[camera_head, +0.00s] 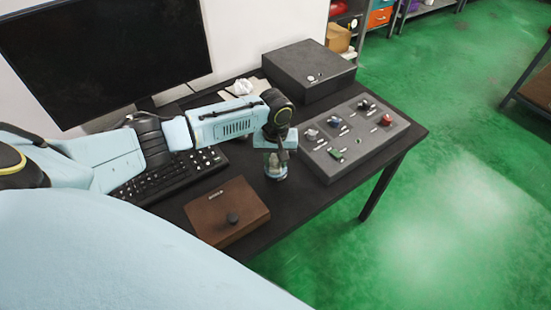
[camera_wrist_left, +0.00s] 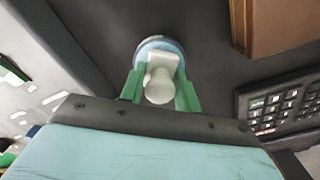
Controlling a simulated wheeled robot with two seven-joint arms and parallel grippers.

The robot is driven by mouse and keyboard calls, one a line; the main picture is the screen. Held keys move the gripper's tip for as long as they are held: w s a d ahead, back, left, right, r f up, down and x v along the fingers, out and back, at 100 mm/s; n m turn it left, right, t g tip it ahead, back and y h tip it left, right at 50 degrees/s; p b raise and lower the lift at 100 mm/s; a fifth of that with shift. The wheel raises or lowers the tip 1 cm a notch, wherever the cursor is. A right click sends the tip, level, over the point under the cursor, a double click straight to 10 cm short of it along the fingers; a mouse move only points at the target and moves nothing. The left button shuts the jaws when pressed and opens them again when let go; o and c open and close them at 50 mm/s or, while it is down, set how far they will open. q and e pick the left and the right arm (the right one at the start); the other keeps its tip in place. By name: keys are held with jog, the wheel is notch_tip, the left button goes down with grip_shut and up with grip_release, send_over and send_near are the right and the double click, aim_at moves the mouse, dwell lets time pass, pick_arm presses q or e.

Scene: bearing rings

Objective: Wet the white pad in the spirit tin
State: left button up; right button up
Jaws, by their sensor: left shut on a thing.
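My left gripper (camera_head: 276,157) points down over the round spirit tin (camera_head: 276,174) near the table's front edge. In the left wrist view its two green fingers (camera_wrist_left: 160,92) are shut on the pale knob of the white pad (camera_wrist_left: 165,60). The tin's round bluish rim (camera_wrist_left: 157,42) shows right behind the pad, lined up with it. The pad's lower face is hidden, so I cannot tell how deep it sits in the tin. My right gripper is in neither view.
A brown box (camera_head: 228,212) with a dark knob lies in front of the keyboard (camera_head: 165,180). A grey panel (camera_head: 355,140) with several small parts lies to the right of the tin. A dark box (camera_head: 308,72) and a monitor (camera_head: 100,55) stand behind.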

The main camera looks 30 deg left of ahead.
aim_at(275, 156)
pick_arm(q)
jog(key=shift+s+f+p, duration=0.15)
jog(key=shift+p, duration=0.25)
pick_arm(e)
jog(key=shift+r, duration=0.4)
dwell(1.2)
